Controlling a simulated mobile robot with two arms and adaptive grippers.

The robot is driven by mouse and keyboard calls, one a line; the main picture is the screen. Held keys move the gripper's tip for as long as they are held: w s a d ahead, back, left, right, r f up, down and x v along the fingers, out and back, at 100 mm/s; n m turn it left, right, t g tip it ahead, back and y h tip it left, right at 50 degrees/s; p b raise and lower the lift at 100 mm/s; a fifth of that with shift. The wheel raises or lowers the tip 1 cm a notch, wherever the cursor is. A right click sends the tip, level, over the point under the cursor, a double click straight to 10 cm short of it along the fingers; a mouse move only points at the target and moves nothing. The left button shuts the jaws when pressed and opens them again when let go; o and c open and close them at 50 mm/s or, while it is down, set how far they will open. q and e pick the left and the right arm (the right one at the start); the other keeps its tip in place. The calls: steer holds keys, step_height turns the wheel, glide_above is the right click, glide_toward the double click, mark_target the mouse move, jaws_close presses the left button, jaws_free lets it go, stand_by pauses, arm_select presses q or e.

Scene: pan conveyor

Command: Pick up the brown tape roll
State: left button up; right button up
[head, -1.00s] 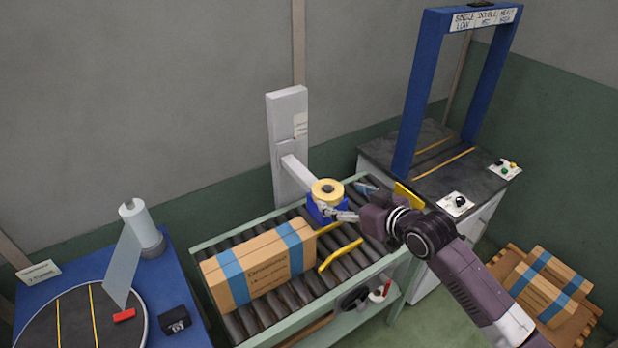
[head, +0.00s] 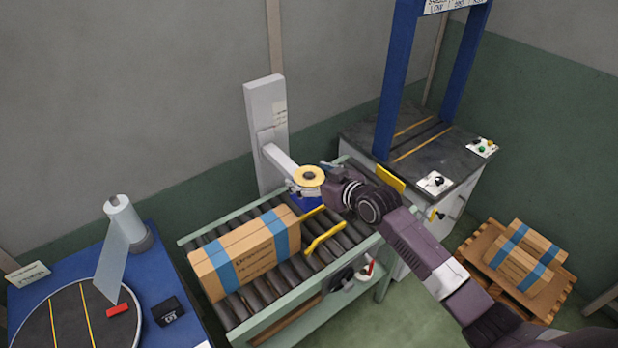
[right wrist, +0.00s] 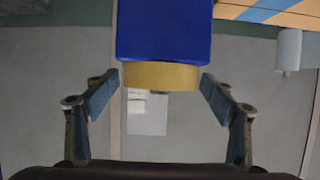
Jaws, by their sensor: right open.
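The brown tape roll (head: 309,176) is a yellowish-tan ring on top of the blue taping head (head: 304,201), at the end of a white arm over the conveyor. My right gripper (head: 308,189) is beside the roll, on its near right side, its fingers partly hidden by my wrist. In the right wrist view, the roll (right wrist: 160,77) appears as a tan band against the blue head (right wrist: 164,30). The open fingers of my right gripper (right wrist: 160,90) stand on both sides of the band, with a small gap at each. My left gripper is out of view.
A carton with blue tape (head: 244,254) lies on the roller conveyor (head: 330,262), next to yellow guide rails (head: 325,240). A strapping machine with a blue arch (head: 401,90) stands behind my right arm. A blue table (head: 168,274) is at left, a pallet with cartons (head: 483,262) at right.

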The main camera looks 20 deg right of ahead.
steer(key=shift+c, duration=0.4)
steer(key=c, duration=1.2)
steer(key=shift+r, duration=0.1)
